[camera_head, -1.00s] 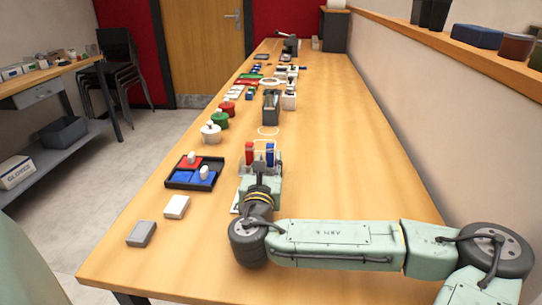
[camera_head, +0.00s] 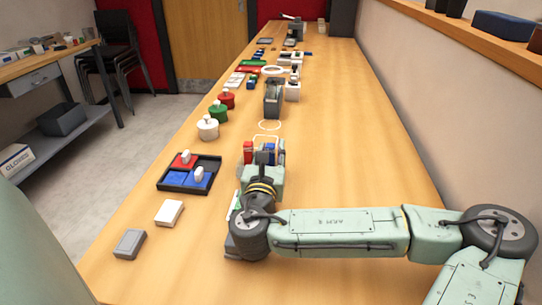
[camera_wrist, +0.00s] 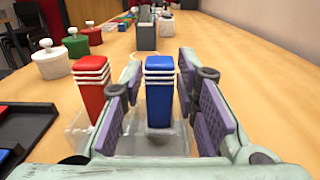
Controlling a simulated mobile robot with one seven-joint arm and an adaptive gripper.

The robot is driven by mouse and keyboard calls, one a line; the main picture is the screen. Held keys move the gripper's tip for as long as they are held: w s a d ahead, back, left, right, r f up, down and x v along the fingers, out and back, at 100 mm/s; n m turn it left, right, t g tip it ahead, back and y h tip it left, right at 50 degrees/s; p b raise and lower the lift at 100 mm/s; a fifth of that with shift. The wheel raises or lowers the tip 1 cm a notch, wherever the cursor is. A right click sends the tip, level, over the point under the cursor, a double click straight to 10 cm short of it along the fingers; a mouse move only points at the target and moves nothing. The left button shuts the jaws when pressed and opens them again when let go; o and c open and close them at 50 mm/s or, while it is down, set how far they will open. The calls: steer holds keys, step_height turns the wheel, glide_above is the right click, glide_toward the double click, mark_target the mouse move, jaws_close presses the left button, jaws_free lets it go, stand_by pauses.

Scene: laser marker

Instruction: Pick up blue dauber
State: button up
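A tall blue piece with a ridged, stacked-looking top (camera_wrist: 160,95) stands upright in a clear holder (camera_wrist: 152,143). My gripper (camera_wrist: 158,75) is open, with one finger on each side of the blue piece; a gap shows on the right, and contact on the left is unclear. A matching red piece (camera_wrist: 91,85) stands just left of the left finger. In the head view my gripper (camera_head: 266,160) partly hides the blue piece (camera_head: 270,149). A white-handled item (camera_head: 199,173) stands on a blue pad (camera_head: 194,182) in a black tray; I cannot tell which blue item is the dauber.
The black tray (camera_head: 164,184) lies left of my gripper, also holding a red pad (camera_head: 178,164). White (camera_head: 169,213) and grey (camera_head: 130,243) blocks lie nearer. White, green and red lidded pots and a grey container (camera_head: 274,100) stand farther along. The table's right side is clear.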

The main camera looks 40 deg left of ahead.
steer(key=shift+s, duration=0.1)
steer(key=shift+c, duration=0.2)
jaws_close()
